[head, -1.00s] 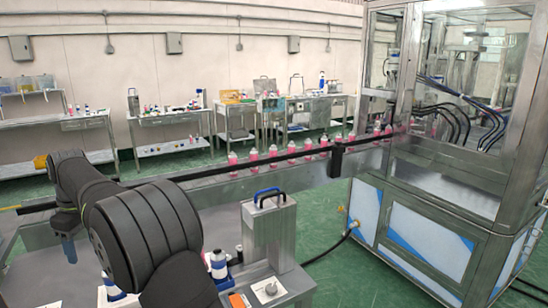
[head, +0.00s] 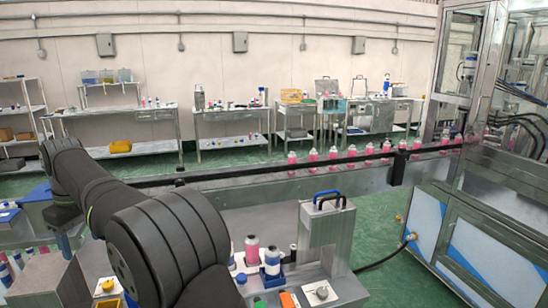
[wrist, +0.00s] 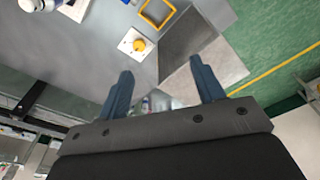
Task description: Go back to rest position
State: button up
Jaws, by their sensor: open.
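My gripper (wrist: 164,84) is open in the wrist view, its two blue-grey fingers well apart with nothing held between them. Beyond the fingers lie a grey work surface and a grey box-like panel (wrist: 190,45). In the head view my black arm crosses the left side, and only a small blue part of the gripper shows near its far end, above the lower left of the table. The rest of the gripper is hidden there.
A conveyor (head: 330,162) carries several pink bottles (head: 313,156) towards a glass-walled machine (head: 480,200). Right of my arm stand a grey box with handles (head: 326,235), a pink bottle (head: 252,250) and a blue-based bottle (head: 272,262). An orange frame (wrist: 157,14) lies beyond my fingers.

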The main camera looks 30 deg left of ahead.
notch_tip(320, 180, down, 15)
jog(key=shift+f, duration=0.2)
jog(key=shift+r, duration=0.1)
dwell(0.4)
jog(key=w+r, duration=0.3)
jog(key=r, duration=1.3)
jog(key=shift+d+r, duration=0.3)
jog(key=shift+w, duration=0.1)
